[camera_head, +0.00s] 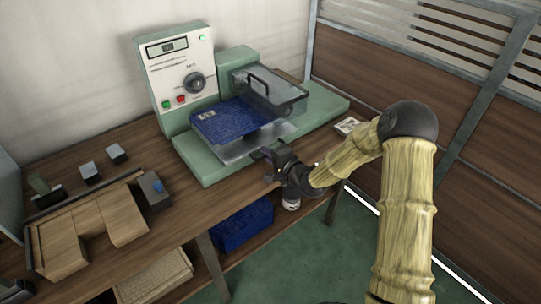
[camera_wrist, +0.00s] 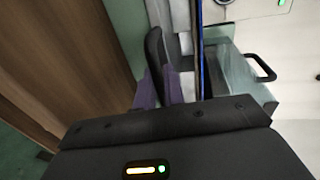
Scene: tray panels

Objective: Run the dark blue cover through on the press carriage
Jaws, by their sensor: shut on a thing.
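The dark blue cover (camera_head: 225,120) lies flat on the press carriage (camera_head: 238,150), a pale grey tray at the front of the green press (camera_head: 205,168). In the wrist view the cover (camera_wrist: 200,60) shows edge-on as a thin blue line. My gripper (camera_head: 268,154) is at the carriage's right front corner. In the wrist view its purple fingertips (camera_wrist: 164,88) are shut on a black upright handle (camera_wrist: 154,52), which appears to belong to the carriage. The head view hides the grip itself.
A clear guard with a black handle (camera_head: 258,83) covers the rear right of the press. A control panel (camera_head: 180,72) stands behind. Brown card pieces (camera_head: 88,235) and small blocks lie at left. A blue bin (camera_head: 242,224) sits on the lower shelf.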

